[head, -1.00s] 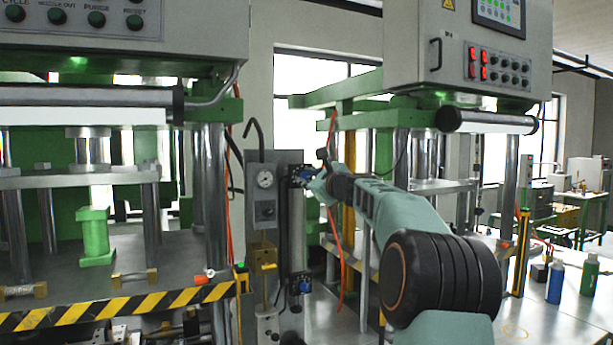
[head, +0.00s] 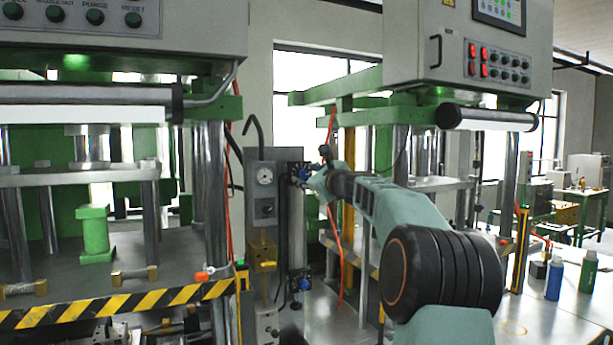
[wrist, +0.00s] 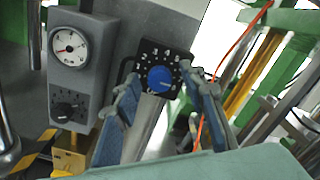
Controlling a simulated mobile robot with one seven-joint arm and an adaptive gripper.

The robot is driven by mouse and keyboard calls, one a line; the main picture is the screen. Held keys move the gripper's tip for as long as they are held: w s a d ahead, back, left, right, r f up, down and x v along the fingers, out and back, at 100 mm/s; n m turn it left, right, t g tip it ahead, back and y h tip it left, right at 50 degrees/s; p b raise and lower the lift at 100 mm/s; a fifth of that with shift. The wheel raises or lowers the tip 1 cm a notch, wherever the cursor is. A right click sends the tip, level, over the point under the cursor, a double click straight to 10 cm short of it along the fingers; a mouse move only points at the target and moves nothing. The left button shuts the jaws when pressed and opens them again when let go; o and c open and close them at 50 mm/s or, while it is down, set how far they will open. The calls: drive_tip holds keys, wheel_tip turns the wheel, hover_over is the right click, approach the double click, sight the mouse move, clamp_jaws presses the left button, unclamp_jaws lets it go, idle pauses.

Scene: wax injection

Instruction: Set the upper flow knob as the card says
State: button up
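The upper flow knob (wrist: 160,79) is a round blue knob on a black dial plate with white marks, at the top of a grey cylinder. In the head view the upper knob unit (head: 300,172) is small and partly covered by my gripper (head: 318,179). In the wrist view my gripper (wrist: 159,73) is open, with one blue-grey finger on each side of the knob. I cannot tell whether the fingers touch it. The knob's exact setting is too small to read. I make out no card in either view.
A grey box with a round gauge (wrist: 69,47) and a black knob (wrist: 68,110) stands left of the cylinder. A lower knob unit (head: 300,283) sits below. An orange hose (wrist: 238,42) hangs to the right. Large presses stand on both sides.

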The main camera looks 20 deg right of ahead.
drive_tip(key=shift+s, duration=0.1)
drive_tip(key=s, duration=1.2)
drive_tip(key=shift+d, duration=0.15)
drive_tip(key=shift+w, duration=0.1)
